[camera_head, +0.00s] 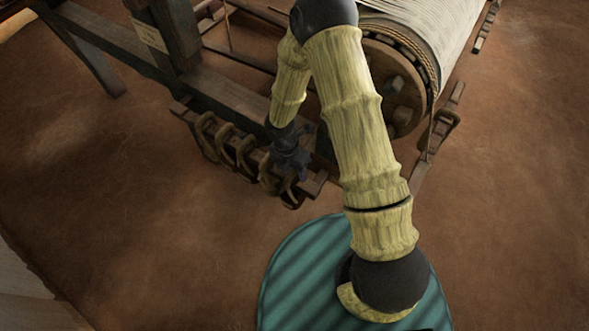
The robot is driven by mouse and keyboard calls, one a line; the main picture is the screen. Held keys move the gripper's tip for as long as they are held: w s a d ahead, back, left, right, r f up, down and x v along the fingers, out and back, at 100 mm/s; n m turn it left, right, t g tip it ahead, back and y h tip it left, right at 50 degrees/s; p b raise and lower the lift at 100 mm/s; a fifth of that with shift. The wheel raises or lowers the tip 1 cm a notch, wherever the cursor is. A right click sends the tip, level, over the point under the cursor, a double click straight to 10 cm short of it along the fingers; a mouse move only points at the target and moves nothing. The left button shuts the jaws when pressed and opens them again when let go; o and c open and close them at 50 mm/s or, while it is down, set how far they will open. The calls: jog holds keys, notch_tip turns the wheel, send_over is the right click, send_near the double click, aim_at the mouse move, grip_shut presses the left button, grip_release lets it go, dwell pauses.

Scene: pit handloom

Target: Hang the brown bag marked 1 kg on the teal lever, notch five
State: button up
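My gripper (290,165) is a small dark shape at the end of my arm. It is at the near end of a low wooden rack at the loom's front. Several brown rounded, loop-like things (223,142) stand in a row along this rack. They may be bags, but I can read no 1 kg mark on any of them. One brown rounded thing (291,198) shows just below my gripper. I cannot tell whether the fingers hold or touch it, or whether they are open. I can make out no teal lever or notches in this view.
A large roller with pale cloth (425,30) lies at the upper right, close beside my arm. The brown floor (510,200) is bare at right and lower left.

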notch_tip(320, 180, up, 17)
jog(key=w+a+p, duration=0.2)
jog(key=p, duration=0.1)
jog(key=shift+a, duration=0.35)
dwell(0.5)
jog(key=s+d+r+m+t+p, duration=0.1)
jog(key=s+d+r+m+p, duration=0.1)
jog(key=d+r+m, duration=0.3)
jog(key=s+d+r+m+t+y+p, duration=0.1)
jog(key=s+d+r+m+p, duration=0.2)
jog(key=r+m, duration=0.6)
jog(key=s+d+r+m+t+p, duration=0.2)
jog(key=d+r+m+p, duration=0.3)
jog(key=m, duration=0.9)
notch_tip(320, 180, up, 3)
jog(key=shift+s+d+f+y, duration=0.1)
jog(key=shift+s+d+y, duration=0.4)
jog(key=shift+d, duration=0.3)
